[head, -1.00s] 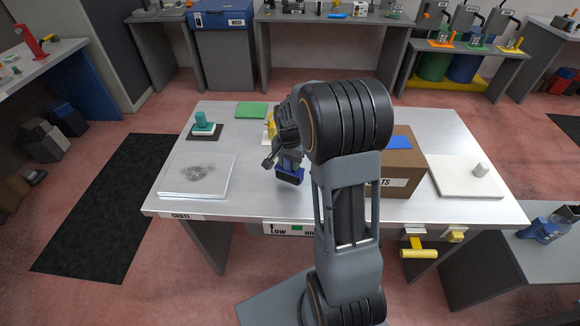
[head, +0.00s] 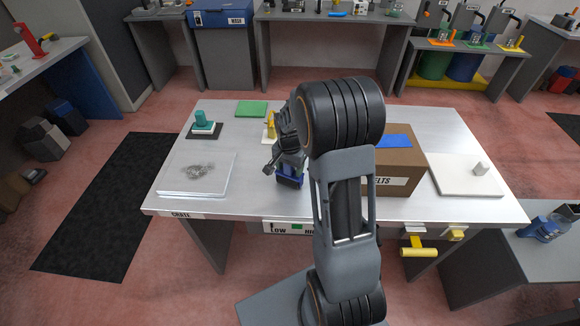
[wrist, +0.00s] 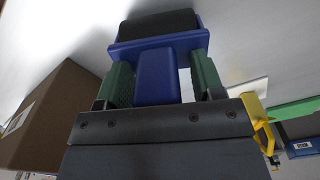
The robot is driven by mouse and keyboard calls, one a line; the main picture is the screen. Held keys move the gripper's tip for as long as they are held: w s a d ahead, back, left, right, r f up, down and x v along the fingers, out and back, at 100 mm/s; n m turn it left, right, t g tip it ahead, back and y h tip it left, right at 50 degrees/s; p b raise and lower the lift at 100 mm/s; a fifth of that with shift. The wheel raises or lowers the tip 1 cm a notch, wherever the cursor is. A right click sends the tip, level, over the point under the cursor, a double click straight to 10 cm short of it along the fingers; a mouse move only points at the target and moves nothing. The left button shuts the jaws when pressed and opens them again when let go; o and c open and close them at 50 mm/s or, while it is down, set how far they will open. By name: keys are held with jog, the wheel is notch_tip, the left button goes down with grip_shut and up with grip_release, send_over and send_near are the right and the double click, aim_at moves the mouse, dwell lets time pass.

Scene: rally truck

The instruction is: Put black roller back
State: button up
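The black roller (wrist: 160,24) has a dark barrel in a blue frame with a blue handle (wrist: 157,78). In the wrist view it lies straight ahead of my gripper (wrist: 162,82), whose green-padded fingers stand on both sides of the blue handle. A thin light gap shows beside the right finger. In the head view my gripper (head: 288,168) points down, with the roller's blue frame and dark barrel (head: 289,182) below it, at or just above the metal table (head: 245,200). My arm hides part of this area.
A clear plate (head: 197,175) with a grey smear is to the left. A cardboard box (head: 404,168) stands close on the right, with a white board (head: 465,178) beyond. A teal-handled tool (head: 203,122), a green pad (head: 251,110) and a yellow item (head: 271,125) are at the back.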

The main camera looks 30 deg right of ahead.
notch_tip(320, 180, up, 12)
jog(key=shift+s+a+f, duration=0.1)
jog(key=shift+a+f, duration=0.05)
jog(key=s+a+r+n+t, duration=0.2)
jog(key=s+a+n, duration=0.2)
jog(key=s, duration=0.4)
jog(key=s+a+r+n+t, duration=0.2)
jog(key=s+a+n, duration=0.3)
jog(key=s, duration=0.3)
jog(key=shift+a+n, duration=0.25)
jog(key=shift+n, duration=0.45)
jog(key=shift+s, duration=0.1)
dwell(0.3)
